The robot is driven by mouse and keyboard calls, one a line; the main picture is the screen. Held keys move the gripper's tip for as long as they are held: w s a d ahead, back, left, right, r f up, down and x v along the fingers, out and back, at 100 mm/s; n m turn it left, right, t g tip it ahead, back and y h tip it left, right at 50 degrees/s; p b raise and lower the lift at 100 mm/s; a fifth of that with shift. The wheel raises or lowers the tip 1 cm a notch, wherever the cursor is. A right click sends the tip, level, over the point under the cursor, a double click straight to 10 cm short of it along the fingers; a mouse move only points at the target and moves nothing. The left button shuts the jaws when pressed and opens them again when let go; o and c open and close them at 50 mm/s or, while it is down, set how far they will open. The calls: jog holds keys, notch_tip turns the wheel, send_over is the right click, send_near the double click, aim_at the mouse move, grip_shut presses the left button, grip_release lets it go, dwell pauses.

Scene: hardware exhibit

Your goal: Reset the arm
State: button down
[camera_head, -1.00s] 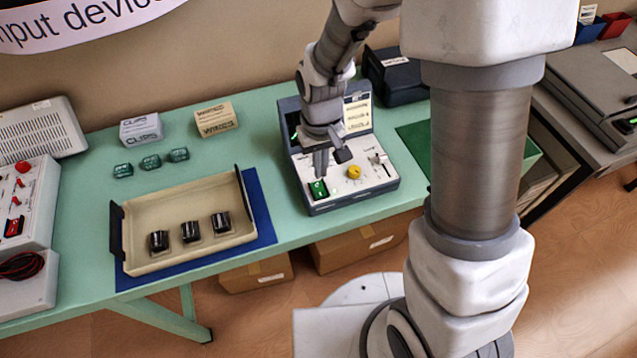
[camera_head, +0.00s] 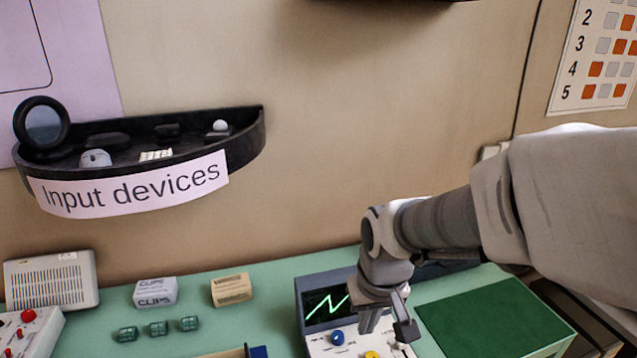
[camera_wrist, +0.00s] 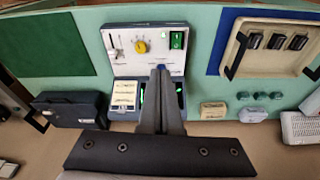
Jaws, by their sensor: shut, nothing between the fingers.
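My gripper (camera_head: 383,320) is shut and empty, above the instrument box (camera_head: 312,345) on the green table. In the wrist view my shut fingers (camera_wrist: 160,72) reach over the same box (camera_wrist: 120,70), apart from its controls as far as I can tell. The box's raised lid has a dark screen (camera_head: 325,305) with a bright green zigzag trace. In the head view a blue knob (camera_head: 337,337) and part of a yellow knob (camera_head: 372,355) show on its panel. The wrist view shows the yellow knob (camera_wrist: 140,46) and a green switch (camera_wrist: 177,40); the fingers hide part of the screen.
A beige tray (camera_wrist: 262,55) with several black parts lies beside the box. Small green blocks (camera_head: 158,328), two cartons (camera_head: 231,289) and a dark case (camera_wrist: 70,108) stand nearby. A shelf (camera_head: 240,140) juts from the wall. The green mat (camera_head: 490,325) is bare.

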jog(key=s+d+r+m+t, duration=0.2)
jog(key=s+d+r, duration=0.4)
jog(key=s+r, duration=0.4)
jog(key=shift+s+r+t, duration=0.15)
jog(key=shift+r+t, duration=0.45)
jog(key=shift+t, duration=0.1)
jog(key=shift+a, duration=0.1)
dwell(0.4)
